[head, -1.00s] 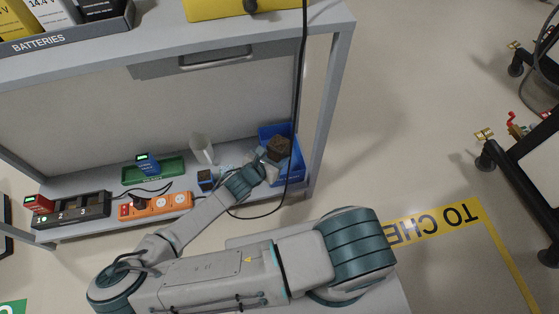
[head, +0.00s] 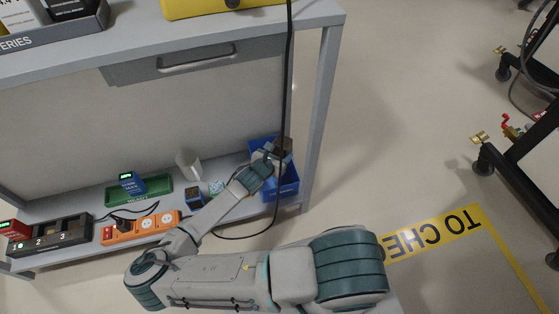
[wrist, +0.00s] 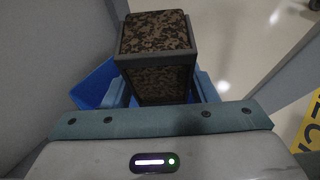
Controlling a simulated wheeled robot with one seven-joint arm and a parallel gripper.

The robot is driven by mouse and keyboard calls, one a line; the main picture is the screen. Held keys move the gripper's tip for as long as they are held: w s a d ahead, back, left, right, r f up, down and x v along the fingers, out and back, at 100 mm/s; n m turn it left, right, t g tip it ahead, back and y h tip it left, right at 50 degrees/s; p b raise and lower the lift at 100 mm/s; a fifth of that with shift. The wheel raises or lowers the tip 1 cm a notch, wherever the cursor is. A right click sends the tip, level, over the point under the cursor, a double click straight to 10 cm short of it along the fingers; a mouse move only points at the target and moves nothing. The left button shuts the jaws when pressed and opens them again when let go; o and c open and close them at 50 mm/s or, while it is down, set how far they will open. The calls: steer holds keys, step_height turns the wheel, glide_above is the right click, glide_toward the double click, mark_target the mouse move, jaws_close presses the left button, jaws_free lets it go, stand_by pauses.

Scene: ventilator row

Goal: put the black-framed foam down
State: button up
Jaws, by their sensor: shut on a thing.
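The black-framed foam (wrist: 157,60) is a brown mottled block with dark edges. My gripper (wrist: 160,92) is shut on it, with a blue finger on either side. In the head view the foam (head: 284,146) shows at the back right part of an open blue bin (head: 290,188), behind the hanging black cable. My gripper (head: 272,153) reaches over the bin from the left. The blue bin (wrist: 90,88) also shows below and left of the foam in the wrist view. I cannot tell how high the foam is above the bin.
The lower shelf holds a white cup (head: 188,165), a small dark blue box (head: 194,197), a green tray (head: 150,191), an orange power strip (head: 140,228) and a charger (head: 50,236). A black cable (head: 288,75) hangs before the bin. The shelf post (head: 318,125) stands right.

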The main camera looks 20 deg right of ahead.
steer(key=shift+f+b, duration=0.5)
steer(key=shift+f, duration=0.9)
steer(key=shift+f, duration=0.1)
steer(key=shift+f, duration=0.5)
steer(key=o, duration=1.1)
steer(key=shift+c, duration=0.2)
